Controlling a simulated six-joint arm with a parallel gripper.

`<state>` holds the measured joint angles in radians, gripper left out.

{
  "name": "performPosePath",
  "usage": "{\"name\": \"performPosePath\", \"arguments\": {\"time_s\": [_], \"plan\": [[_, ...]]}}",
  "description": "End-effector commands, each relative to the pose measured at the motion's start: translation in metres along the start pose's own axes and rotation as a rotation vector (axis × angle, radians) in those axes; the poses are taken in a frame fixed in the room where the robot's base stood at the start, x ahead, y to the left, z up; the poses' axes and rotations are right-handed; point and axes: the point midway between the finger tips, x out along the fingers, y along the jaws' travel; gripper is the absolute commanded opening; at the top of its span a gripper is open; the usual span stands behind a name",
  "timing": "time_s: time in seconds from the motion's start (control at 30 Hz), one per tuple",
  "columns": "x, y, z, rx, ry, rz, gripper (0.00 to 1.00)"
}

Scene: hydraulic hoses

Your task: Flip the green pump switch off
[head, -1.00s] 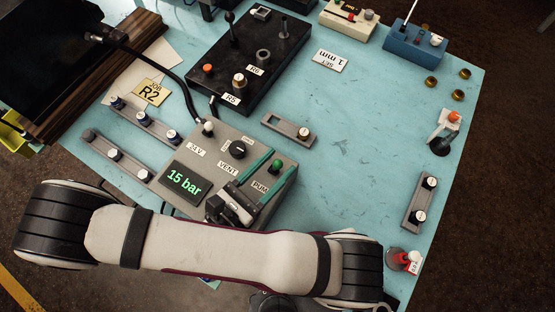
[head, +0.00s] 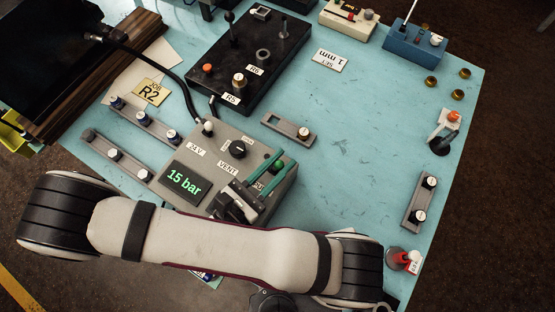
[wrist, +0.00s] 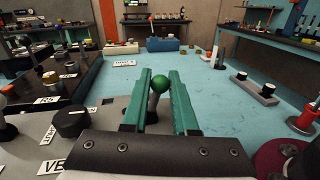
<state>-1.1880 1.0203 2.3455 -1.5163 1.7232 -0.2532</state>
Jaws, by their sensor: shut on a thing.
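The green pump switch (head: 279,167) is a green ball on a short stem at the right end of the grey control box (head: 206,146). In the wrist view the green ball (wrist: 158,84) stands between my two teal fingers, its stem running down between them. My gripper (head: 275,159) is shut on the switch, the fingers close on either side of it. The PUMP label is mostly hidden by my gripper. A display (head: 185,178) on the box reads "15 bar" in green.
A black VENT knob (head: 237,149) and a white-tipped 24 V switch (head: 208,129) are on the same box. A black panel (head: 250,60) with knobs and levers stands behind. The blue tabletop right of the box is mostly clear.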

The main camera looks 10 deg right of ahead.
Motion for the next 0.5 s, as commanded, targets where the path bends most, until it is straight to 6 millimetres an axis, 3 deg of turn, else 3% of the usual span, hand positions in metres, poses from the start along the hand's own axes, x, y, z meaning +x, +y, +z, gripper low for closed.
{"name": "performPosePath", "arguments": {"time_s": [0.13, 0.37, 0.4, 0.5], "plan": [[0.0007, -0.0043, -0.0012, 0.101, 0.021, 0.002, 0.0], [0.0009, -0.0051, -0.0014, 0.112, 0.022, 0.0, 0.0], [0.0009, -0.0051, -0.0014, 0.112, 0.022, 0.0, 0.28], [0.0009, -0.0051, -0.0014, 0.111, 0.022, 0.0, 0.46]]}}
